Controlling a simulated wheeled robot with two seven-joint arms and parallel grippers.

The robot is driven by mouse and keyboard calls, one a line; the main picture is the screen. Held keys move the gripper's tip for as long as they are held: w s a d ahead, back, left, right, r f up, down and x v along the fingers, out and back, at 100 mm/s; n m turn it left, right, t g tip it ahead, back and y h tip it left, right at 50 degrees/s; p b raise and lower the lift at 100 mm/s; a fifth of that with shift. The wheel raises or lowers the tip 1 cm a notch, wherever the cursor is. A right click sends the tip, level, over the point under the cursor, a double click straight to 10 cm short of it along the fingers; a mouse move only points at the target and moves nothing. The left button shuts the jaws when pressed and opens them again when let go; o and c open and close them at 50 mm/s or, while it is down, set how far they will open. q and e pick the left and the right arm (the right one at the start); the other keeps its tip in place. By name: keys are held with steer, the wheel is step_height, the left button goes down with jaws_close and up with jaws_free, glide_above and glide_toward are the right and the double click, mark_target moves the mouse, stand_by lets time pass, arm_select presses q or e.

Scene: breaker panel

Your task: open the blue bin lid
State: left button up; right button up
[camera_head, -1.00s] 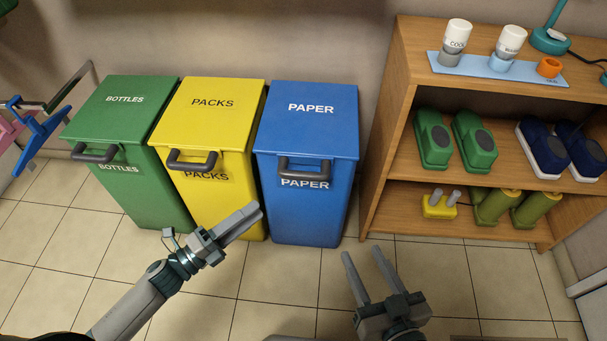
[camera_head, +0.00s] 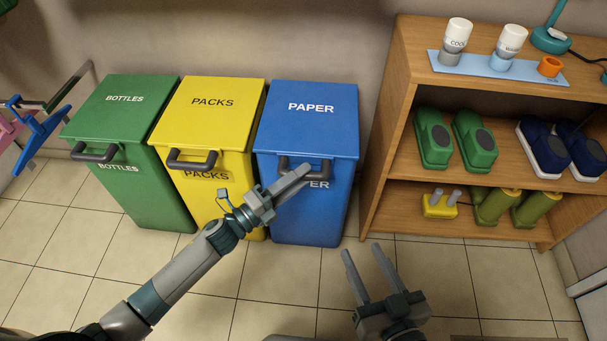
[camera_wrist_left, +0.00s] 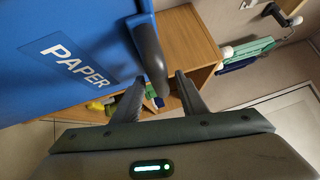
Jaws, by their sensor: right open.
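The blue bin (camera_head: 330,225) marked PAPER stands rightmost of three bins, and its lid (camera_head: 308,120) is shut. A dark handle (camera_head: 322,165) sits at the lid's front edge, partly hidden behind my left gripper. My left gripper (camera_head: 301,178) is in front of this handle. In the left wrist view, the handle (camera_wrist_left: 150,55) lies just ahead of the parted, empty fingers (camera_wrist_left: 158,88); I cannot tell whether they touch it. My right gripper (camera_head: 366,264) is open and empty, low in front of the blue bin and to its right.
A yellow bin (camera_head: 207,115) and a green bin (camera_head: 120,110) stand close on the left, both lids shut. A wooden shelf (camera_head: 395,110) with shoes and bottles stands just right of the blue bin. The tiled floor (camera_head: 270,280) in front is clear.

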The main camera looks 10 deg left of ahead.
arm_select(q)
steer(key=shift+w+d+r, duration=0.1)
steer(key=shift+w+d, duration=0.4)
steer(key=shift+d, duration=0.05)
jaws_close()
